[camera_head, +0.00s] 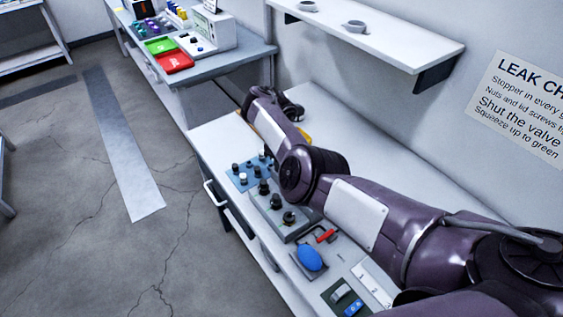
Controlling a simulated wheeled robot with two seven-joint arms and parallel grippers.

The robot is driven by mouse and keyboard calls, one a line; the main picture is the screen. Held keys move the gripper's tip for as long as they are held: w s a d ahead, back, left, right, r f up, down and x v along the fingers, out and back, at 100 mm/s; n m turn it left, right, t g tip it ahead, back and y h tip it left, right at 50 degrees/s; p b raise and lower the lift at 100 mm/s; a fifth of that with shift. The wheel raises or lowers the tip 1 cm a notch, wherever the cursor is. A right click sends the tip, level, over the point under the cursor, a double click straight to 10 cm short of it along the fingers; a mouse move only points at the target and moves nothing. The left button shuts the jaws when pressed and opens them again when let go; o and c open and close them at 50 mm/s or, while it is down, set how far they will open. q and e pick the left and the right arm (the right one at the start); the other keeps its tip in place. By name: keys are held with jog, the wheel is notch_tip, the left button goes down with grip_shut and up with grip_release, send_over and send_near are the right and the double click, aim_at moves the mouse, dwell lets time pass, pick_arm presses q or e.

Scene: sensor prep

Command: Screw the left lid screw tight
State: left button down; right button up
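A long grey box (267,209) with several dark round knobs on top stands on the near bench; it may be the housing with the lid screws, but I cannot pick out the left lid screw at this size. My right arm comes in from the right and reaches over the bench beyond the box. Its dark far end (290,108) is folded over the back of the bench; I cannot make out fingertips or anything held. The arm hides part of the bench behind the box. My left gripper is not in view.
A blue tray (236,181) with small knobbed parts lies beyond the box. A blue squeeze bulb (310,257) and a red lever (326,236) lie nearer. A wall shelf (385,38) overhangs the bench. A green tray (159,46) and red tray (174,63) are on the far bench.

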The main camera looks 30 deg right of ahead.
dwell(0.3)
jog(key=o, duration=1)
jog(key=shift+r, duration=0.1)
jog(key=shift+r, duration=0.3)
notch_tip(320, 180, up, 6)
jog(key=p, duration=0.3)
jog(key=shift+r+p, duration=0.6)
jog(key=shift+p, duration=0.05)
jog(key=shift+f, duration=0.1)
